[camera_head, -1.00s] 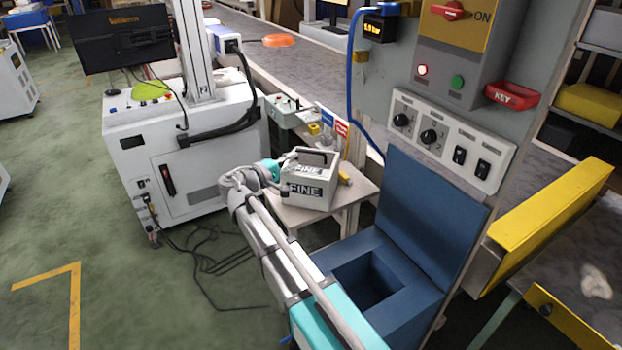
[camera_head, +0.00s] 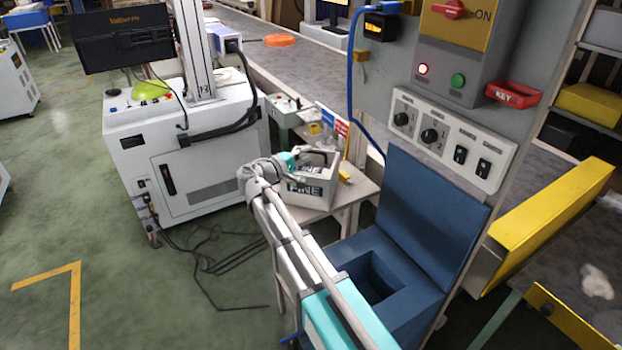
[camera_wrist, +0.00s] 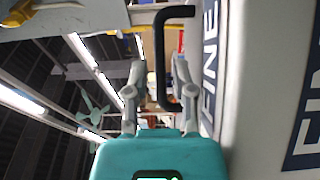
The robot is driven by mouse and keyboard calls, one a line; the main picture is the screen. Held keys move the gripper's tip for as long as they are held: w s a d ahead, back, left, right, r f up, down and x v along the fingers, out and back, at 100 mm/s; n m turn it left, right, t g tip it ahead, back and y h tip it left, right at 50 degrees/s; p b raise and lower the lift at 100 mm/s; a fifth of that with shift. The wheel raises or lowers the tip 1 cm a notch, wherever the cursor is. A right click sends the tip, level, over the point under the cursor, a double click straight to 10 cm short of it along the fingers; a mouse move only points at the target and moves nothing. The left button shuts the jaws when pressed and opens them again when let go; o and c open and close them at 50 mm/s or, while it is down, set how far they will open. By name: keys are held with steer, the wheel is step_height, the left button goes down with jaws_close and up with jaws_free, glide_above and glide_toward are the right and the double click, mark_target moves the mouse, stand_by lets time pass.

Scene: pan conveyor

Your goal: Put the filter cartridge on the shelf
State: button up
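The filter cartridge appears to be the grey box marked FINE (camera_head: 318,190), standing upright on a small beige table (camera_head: 350,196). Its black handle (camera_wrist: 176,12) fills the upper middle of the wrist view, with the box's grey side at the right. My gripper (camera_wrist: 160,68) is open, its two fingers on either side of the handle, with a gap at the left finger. In the head view my gripper (camera_head: 300,160) is at the top of the box, and my wrist partly hides the handle.
A blue block with a square recess (camera_head: 405,318) and an upright blue back panel (camera_head: 435,220) stand right of the table. A control panel (camera_head: 450,138) rises behind them. A rack with a yellow bin (camera_head: 590,104) stands at the far right. A white machine cabinet (camera_head: 185,170) is at left.

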steer(key=shift+x, duration=1.2)
steer(key=shift+c, duration=0.3)
jaws_close()
